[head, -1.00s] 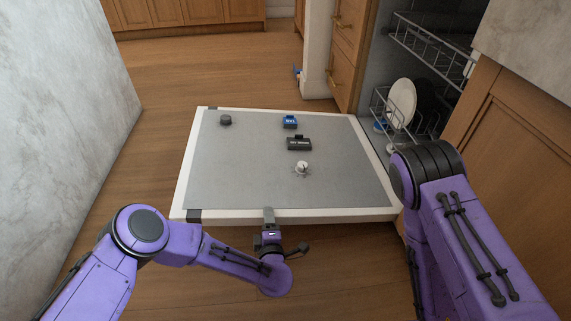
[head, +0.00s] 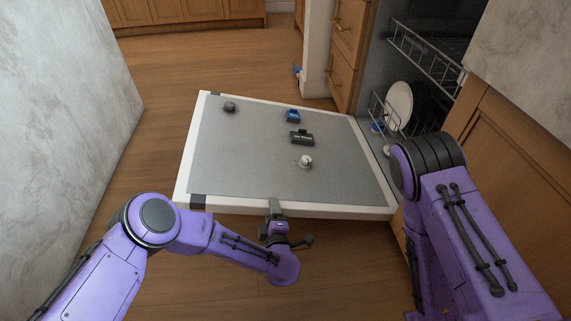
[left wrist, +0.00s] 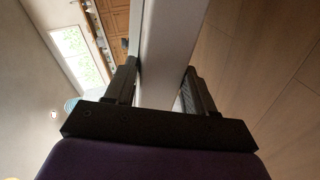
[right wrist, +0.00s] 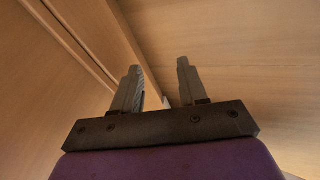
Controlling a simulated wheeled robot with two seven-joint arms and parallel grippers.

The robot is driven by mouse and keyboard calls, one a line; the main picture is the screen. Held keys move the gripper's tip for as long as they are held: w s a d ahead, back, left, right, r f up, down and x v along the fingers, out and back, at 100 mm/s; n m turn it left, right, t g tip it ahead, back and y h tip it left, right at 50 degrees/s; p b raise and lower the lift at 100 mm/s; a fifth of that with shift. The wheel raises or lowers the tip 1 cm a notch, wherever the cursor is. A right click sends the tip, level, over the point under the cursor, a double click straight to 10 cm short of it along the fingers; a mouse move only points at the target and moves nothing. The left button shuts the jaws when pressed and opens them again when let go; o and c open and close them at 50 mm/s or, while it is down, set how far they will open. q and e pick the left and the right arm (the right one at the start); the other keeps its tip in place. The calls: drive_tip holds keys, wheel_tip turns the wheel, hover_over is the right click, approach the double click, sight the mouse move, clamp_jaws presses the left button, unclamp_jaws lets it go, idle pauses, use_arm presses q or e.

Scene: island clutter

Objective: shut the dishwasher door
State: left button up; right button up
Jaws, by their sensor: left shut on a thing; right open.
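The dishwasher door (head: 345,180) is hinged down in the head view, its grey inner face up and its left, outer end raised a little. My left gripper (head: 275,208) is shut on the near edge of the door. The left wrist view shows the door edge (left wrist: 170,50) between its two fingers (left wrist: 160,88). My right gripper (right wrist: 158,85) is open and empty in the right wrist view, in front of wood panels. It is hidden in the head view behind my right arm. The dishwasher's inside (head: 400,45) is open at the right.
On the door lie a dark round piece (head: 229,107), a blue piece (head: 293,116), a black block (head: 301,137) and a small white part (head: 305,161). A rack (head: 425,52) and a white plate (head: 399,104) show inside. A marble-sided block (head: 60,100) stands left.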

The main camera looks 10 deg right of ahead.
use_arm(q)
drive_tip(key=shift+d+r, duration=0.15)
drive_tip(key=shift+d, duration=0.1)
drive_tip(key=shift+m, duration=0.7)
drive_tip(key=r+p, duration=0.1)
drive_tip(key=r, duration=0.1)
drive_tip(key=d+r+p, duration=0.1)
drive_tip(key=p, duration=0.1)
drive_tip(key=d+r+p, duration=0.1)
drive_tip(key=r, duration=0.1)
drive_tip(key=shift+r, duration=0.3)
drive_tip(key=o, duration=1.1)
drive_tip(key=shift+a+y, duration=0.1)
drive_tip(key=shift+y, duration=0.2)
drive_tip(key=shift+s, duration=0.1)
